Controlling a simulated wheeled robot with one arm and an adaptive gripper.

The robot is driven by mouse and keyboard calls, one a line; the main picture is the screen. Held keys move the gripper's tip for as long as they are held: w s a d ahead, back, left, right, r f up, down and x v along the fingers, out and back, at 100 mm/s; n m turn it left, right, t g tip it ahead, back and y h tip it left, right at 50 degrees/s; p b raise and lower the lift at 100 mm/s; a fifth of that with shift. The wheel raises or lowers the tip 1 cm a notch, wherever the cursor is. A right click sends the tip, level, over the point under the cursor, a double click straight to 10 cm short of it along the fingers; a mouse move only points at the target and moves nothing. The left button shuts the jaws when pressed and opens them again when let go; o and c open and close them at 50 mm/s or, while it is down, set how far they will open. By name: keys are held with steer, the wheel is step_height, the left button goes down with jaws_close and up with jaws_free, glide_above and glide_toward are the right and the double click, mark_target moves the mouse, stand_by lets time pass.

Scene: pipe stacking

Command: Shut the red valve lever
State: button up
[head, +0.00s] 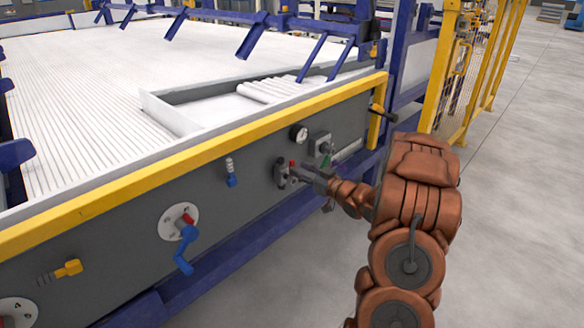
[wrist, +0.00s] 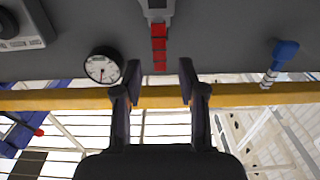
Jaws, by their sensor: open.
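The red valve lever (wrist: 159,45) juts from a grey valve body (wrist: 157,10) on the dark panel in the wrist view. It points toward the yellow rail. In the head view only a small red part of the lever (head: 292,164) shows, just beyond my gripper (head: 306,177). My gripper also shows in the wrist view (wrist: 160,76), with its two dark fingers apart and nothing between the pads that I can see held. The lever's free end lines up with the gap between the fingertips. I cannot tell whether a finger touches it.
A round gauge (head: 299,133) sits on the panel close by. A blue-handled valve (head: 231,179), a blue crank (head: 186,250) and a yellow valve (head: 68,268) lie to the left. A yellow rail (head: 200,160) runs along the panel top. The floor (head: 500,220) at right is clear.

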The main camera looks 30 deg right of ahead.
mark_target(294, 166)
steer(key=shift+b+x, duration=0.3)
steer(key=shift+x, duration=1.9)
steer(key=shift+f, duration=0.1)
jaws_close()
